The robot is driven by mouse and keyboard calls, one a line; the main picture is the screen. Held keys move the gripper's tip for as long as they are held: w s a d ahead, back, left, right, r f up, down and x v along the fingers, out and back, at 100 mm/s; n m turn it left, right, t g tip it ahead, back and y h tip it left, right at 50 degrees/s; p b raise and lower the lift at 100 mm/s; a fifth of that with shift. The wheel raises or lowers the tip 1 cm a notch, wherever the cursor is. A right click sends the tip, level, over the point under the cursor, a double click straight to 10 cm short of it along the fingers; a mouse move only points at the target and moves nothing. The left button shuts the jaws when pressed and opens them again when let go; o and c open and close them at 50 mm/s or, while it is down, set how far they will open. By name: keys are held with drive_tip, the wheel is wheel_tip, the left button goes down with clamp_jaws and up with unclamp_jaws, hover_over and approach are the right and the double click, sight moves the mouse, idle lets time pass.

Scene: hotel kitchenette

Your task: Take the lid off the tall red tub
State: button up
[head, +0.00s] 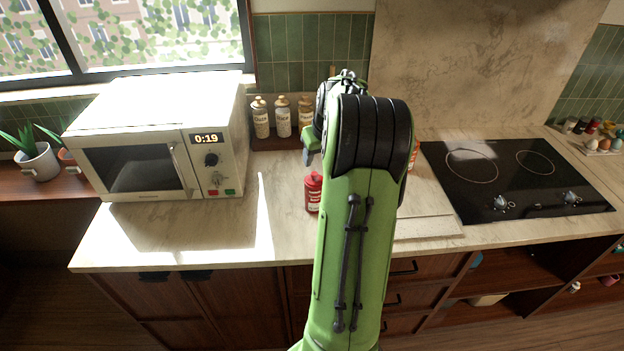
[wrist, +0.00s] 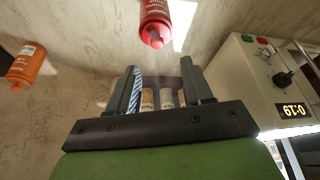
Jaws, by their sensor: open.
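The tall red tub (head: 313,196) stands upright on the counter, just left of my arm in the head view. Its red lid (head: 314,177) is on top. In the wrist view, which is upside down, the tub (wrist: 155,12) is at the top edge, partly cut off, with its lid (wrist: 156,38) pointing down the picture. My gripper (wrist: 163,80) is open, and its fingers are apart from the tub and lid. In the head view my gripper (head: 309,155) is above and behind the tub, its fingers mostly hidden.
A microwave (head: 140,165) stands left. An orange bottle (wrist: 25,65) is near the tub, mostly behind my arm in the head view. A cooktop (head: 510,180) is right. Counter left of the tub is clear.

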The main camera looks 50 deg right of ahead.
sight(314, 173)
drive_tip(key=x, duration=0.8)
drive_tip(key=shift+s+d+f, duration=0.15)
drive_tip(key=shift+d+f, duration=0.1)
drive_tip(key=shift+f, duration=0.15)
drive_tip(key=shift+a+r, duration=0.1)
drive_tip(key=shift+c, duration=1.3)
clamp_jaws()
